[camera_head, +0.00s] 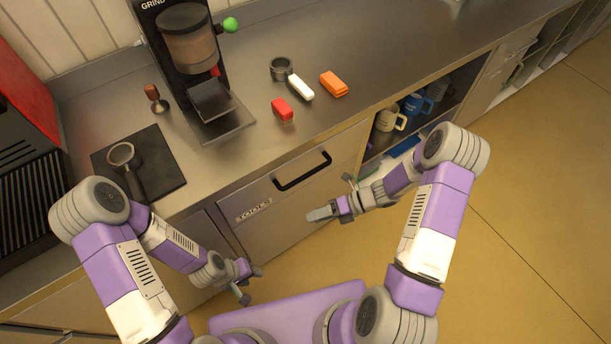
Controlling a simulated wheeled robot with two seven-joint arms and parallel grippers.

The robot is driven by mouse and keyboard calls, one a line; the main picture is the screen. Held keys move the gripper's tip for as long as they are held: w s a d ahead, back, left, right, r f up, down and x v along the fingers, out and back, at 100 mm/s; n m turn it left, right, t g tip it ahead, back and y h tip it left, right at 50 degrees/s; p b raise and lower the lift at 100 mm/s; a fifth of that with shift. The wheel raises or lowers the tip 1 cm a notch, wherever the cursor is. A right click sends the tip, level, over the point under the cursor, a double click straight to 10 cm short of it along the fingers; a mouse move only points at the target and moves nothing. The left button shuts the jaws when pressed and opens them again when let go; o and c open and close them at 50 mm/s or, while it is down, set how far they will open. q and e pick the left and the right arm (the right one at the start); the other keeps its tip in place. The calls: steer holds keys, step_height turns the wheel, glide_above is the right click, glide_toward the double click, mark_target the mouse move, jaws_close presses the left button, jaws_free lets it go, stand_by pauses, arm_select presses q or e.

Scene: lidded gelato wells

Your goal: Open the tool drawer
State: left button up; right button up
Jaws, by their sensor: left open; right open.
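The tool drawer (262,196) is a metal front under the counter with a "TOOLS" label (254,212). Its front looks flush with the cabinet, so it is shut. A black bar handle (302,172) sits on its upper right part. My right gripper (328,199) is open and empty in front of the drawer, below and to the right of the handle, apart from it. My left gripper (250,283) is open and empty, low in front of the cabinet, below the drawer label.
On the counter (230,160) stand a grinder (190,50), a portafilter (122,155) on a black mat (165,165), a tamper (154,97), and red (282,109), white (300,87) and orange (333,84) blocks. An open shelf with mugs (390,119) is right of the drawer. Floor is clear at right.

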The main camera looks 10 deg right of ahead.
mark_target(305, 175)
steer(key=w+d+r+m+t+y, duration=0.2)
steer(key=w+d+r+m+t, duration=0.3)
steer(key=w+r+m, duration=0.25)
steer(key=shift+m+t, duration=0.3)
steer(key=shift+m, duration=0.15)
steer(key=b+x, duration=0.1)
steer(key=x, duration=0.6)
steer(key=shift+w+a+f+b, duration=0.1)
steer(key=shift+a+f+b, duration=0.1)
steer(key=shift+b, duration=0.1)
jaws_close()
steer(key=shift+d, duration=0.1)
